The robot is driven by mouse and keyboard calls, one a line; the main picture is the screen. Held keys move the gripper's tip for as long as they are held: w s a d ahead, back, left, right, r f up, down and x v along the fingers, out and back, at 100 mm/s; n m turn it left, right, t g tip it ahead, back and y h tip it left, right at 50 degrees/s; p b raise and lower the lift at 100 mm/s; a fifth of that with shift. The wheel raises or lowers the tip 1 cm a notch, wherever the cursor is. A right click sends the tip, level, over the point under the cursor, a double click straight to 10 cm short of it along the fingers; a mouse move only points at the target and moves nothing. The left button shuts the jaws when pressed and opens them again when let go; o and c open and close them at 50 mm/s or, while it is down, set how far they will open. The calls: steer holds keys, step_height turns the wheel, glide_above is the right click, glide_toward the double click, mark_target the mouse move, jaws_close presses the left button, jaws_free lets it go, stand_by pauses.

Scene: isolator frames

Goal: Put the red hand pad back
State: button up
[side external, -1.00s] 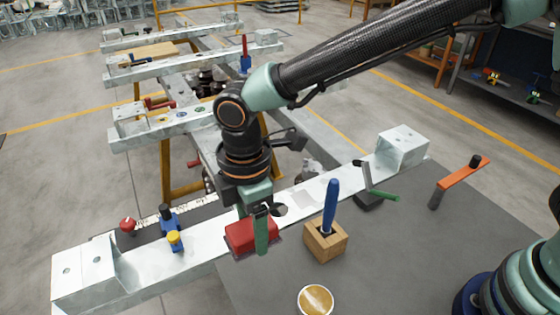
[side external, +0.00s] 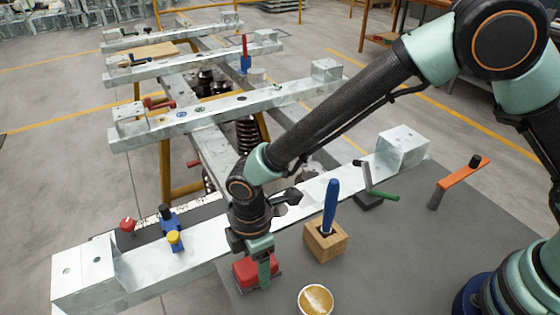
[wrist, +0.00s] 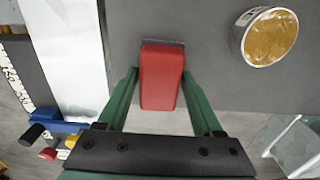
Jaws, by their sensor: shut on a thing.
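The red hand pad (side external: 245,272) is a red block with a thin grey plate along one side. My gripper (side external: 262,272) is shut on it, one green finger on each side. The wrist view shows the red pad (wrist: 161,78) between the two green fingertips of my gripper (wrist: 160,84). The pad is at the front left part of the dark grey table top (side external: 420,250), in front of the pale metal beam (side external: 195,245). I cannot tell whether it touches the table.
An open tin of tan paste (side external: 315,299) stands close to the right of the pad. A wooden block (side external: 326,242) holding a blue-handled tool (side external: 330,205) is behind it. A blue clamp with a yellow knob (side external: 174,239) and a red knob (side external: 128,224) are on the left.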

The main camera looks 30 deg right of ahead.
mark_target(255, 263)
steer(key=shift+f, duration=0.1)
steer(key=o, duration=1.3)
step_height(255, 263, up, 12)
steer(key=w+d+r+m+t+y, duration=0.1)
steer(key=d+r+m, duration=0.35)
steer(key=d, duration=0.25)
steer(key=w+d+r+m+t, duration=0.1)
steer(key=w+d+r+m, duration=0.15)
steer(key=d+r, duration=0.4)
steer(key=s+d+m+t, duration=0.1)
steer(key=s+d+m, duration=0.1)
steer(key=d, duration=0.4)
steer(key=s+d+m+t, duration=0.1)
steer(key=s+d+m, duration=0.1)
steer(key=d+m, duration=0.3)
steer(key=s+d+r+m+t+h, duration=0.1)
steer(key=s+d+m, duration=0.2)
steer(key=d, duration=0.4)
steer(key=shift+d+m+t, duration=0.25)
steer(key=shift+m+t, duration=0.05)
steer(key=shift+m, duration=0.2)
steer(key=shift+r, duration=0.15)
